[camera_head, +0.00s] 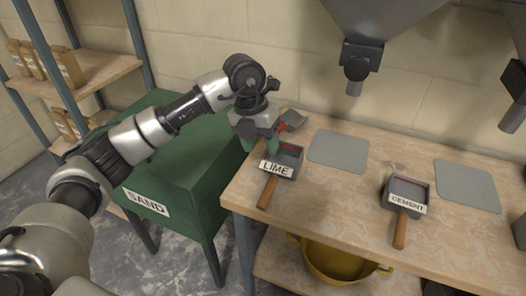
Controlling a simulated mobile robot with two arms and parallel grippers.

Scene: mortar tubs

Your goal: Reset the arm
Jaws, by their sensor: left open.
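My left arm comes in from the left and reaches over the green sand bin (150,165). My left gripper (259,142) points down between the bin and the wooden table's left end, just behind the lime scoop. It is open and I see nothing held in it. The lime scoop (277,167) is a grey box with a white LIME label and a wooden handle, lying on the table. Whether the fingers touch it I cannot tell. My right gripper is not in view.
A cement scoop (405,200) lies further right on the wooden table (330,205). Grey mats (338,150) (467,186) lie behind the scoops. A hopper spout (357,70) hangs above. A yellow tub (335,264) stands below. Shelves (95,70) with bags stand at left.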

